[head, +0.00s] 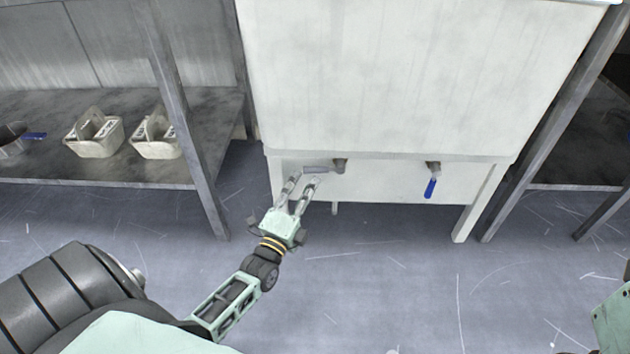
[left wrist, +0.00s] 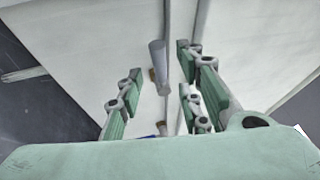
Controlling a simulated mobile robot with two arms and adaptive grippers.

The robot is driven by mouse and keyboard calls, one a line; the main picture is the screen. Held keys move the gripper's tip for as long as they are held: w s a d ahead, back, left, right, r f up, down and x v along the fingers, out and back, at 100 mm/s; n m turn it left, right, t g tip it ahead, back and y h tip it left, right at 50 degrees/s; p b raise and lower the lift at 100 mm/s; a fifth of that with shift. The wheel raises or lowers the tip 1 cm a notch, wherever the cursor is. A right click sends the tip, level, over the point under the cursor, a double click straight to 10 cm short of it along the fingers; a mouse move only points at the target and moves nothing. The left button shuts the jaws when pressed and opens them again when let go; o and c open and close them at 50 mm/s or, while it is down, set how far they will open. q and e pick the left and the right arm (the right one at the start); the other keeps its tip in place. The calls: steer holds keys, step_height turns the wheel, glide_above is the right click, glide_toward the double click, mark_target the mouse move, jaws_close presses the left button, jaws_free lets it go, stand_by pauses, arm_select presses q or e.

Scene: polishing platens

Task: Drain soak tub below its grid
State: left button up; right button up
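The soak tub (head: 400,75) is a large white tank on legs. Its inside and grid are out of view. On its lower front panel, a left valve (head: 340,165) has a grey handle (head: 317,169) lying level and pointing left. A right valve (head: 433,166) has a blue handle (head: 430,188) hanging straight down. My left gripper (head: 306,177) is just in front of the grey handle, its fingers apart. In the left wrist view the grey handle (left wrist: 157,62) shows between the spread fingers, with no clear contact. My right gripper is not in view.
A grey shelf (head: 60,168) at the left holds two pale caddies, one of them here (head: 95,133), and a dark pan (head: 12,138) with a blue handle. Shelf posts (head: 185,115) stand close on both sides of the tub. The scuffed floor (head: 370,270) in front is clear.

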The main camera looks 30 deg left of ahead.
mark_target(321, 170)
arm_select(q)
steer(key=b+x, duration=0.1)
steer(key=x, duration=0.3)
steer(key=shift+w+a, duration=0.1)
steer(key=shift+w, duration=0.3)
steer(key=shift+c, duration=0.2)
jaws_close()
